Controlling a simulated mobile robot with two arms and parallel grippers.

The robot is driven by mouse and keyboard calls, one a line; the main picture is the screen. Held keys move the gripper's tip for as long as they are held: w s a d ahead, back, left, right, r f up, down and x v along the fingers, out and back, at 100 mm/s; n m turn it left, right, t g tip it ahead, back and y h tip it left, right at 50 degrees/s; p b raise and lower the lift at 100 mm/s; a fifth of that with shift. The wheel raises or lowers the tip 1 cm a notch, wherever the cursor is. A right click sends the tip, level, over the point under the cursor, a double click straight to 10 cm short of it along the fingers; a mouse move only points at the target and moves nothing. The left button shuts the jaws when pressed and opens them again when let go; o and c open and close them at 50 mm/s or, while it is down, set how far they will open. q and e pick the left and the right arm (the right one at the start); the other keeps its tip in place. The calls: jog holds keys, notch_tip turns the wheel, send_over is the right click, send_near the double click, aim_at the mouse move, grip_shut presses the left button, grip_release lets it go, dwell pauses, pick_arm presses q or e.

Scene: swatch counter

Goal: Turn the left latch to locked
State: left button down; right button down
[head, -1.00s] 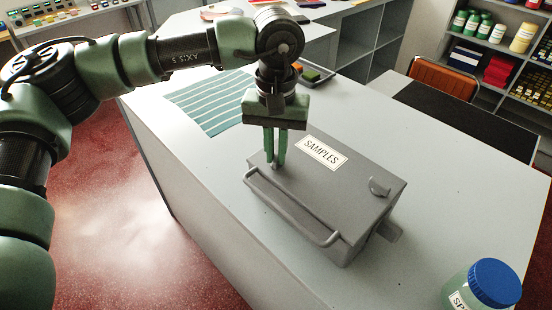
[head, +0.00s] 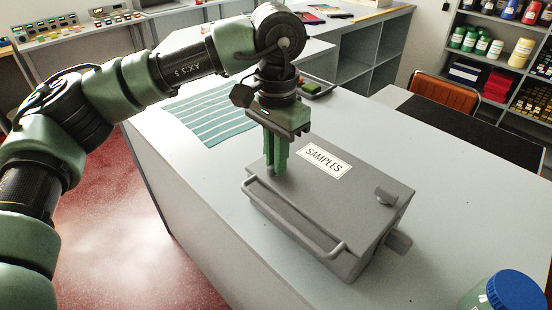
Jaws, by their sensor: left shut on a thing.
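A grey case (head: 330,200) with a white SAMPLES label (head: 323,161) sits on the counter. My left gripper (head: 276,172) comes down from above at the case's left end. Its fingers are shut on the left latch, which they almost wholly hide, so I cannot tell which way it points. The right latch (head: 386,196), a small grey knob, stands on the lid near the right end. A bar handle (head: 290,218) runs along the front of the case. My right gripper is not in view.
A striped teal cloth (head: 212,112) lies on the counter (head: 440,200) behind the case to the left. A jar with a blue lid (head: 515,291) stands at the front right. An orange chair (head: 445,97) and stocked shelves are behind.

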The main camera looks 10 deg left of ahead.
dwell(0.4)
pick_arm(q)
jog(key=c, duration=1.5)
grip_release()
notch_tip(320, 180, up, 8)
jog(key=shift+f+b, duration=0.15)
jog(key=shift+b, duration=0.35)
